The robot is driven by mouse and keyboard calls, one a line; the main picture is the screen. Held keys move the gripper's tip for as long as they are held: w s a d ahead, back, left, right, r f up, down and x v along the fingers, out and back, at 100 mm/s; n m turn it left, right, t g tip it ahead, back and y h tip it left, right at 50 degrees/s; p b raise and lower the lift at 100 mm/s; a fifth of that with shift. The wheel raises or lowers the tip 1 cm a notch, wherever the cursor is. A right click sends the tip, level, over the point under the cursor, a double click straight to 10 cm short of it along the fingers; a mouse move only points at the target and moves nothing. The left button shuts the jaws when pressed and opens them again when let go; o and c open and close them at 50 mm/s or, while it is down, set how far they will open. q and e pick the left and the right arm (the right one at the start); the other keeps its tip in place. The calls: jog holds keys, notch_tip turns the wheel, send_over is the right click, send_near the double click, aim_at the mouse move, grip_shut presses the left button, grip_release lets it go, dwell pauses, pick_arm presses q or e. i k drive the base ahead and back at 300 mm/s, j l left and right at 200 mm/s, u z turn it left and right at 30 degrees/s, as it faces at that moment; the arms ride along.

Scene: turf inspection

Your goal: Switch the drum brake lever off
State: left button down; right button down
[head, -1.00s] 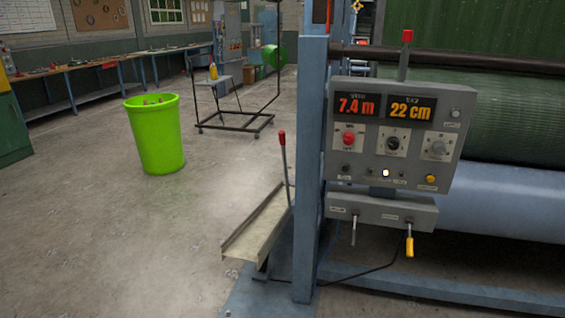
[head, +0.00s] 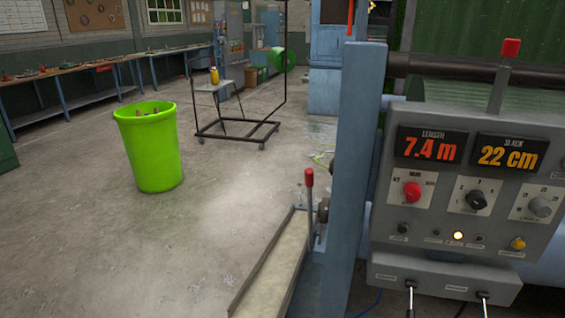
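The grey control panel (head: 460,190) fills the right side of the head view, with displays reading 7.4 m and 22 cm. A lever with a red block grip (head: 508,60) stands upright behind the panel's top edge. Another lever with a red grip (head: 309,180) stands nearly upright beside the blue post (head: 350,190). Neither gripper is in view.
A sloping tray (head: 272,268) lies left of the post. A bright green bin (head: 148,150) and a wheeled metal frame (head: 238,133) stand on the open concrete floor. A long workbench (head: 110,62) runs along the back wall.

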aim_at(309, 171)
jog(key=i+j+u, duration=0.2)
jog(key=i, duration=0.9)
jog(key=l, duration=0.1)
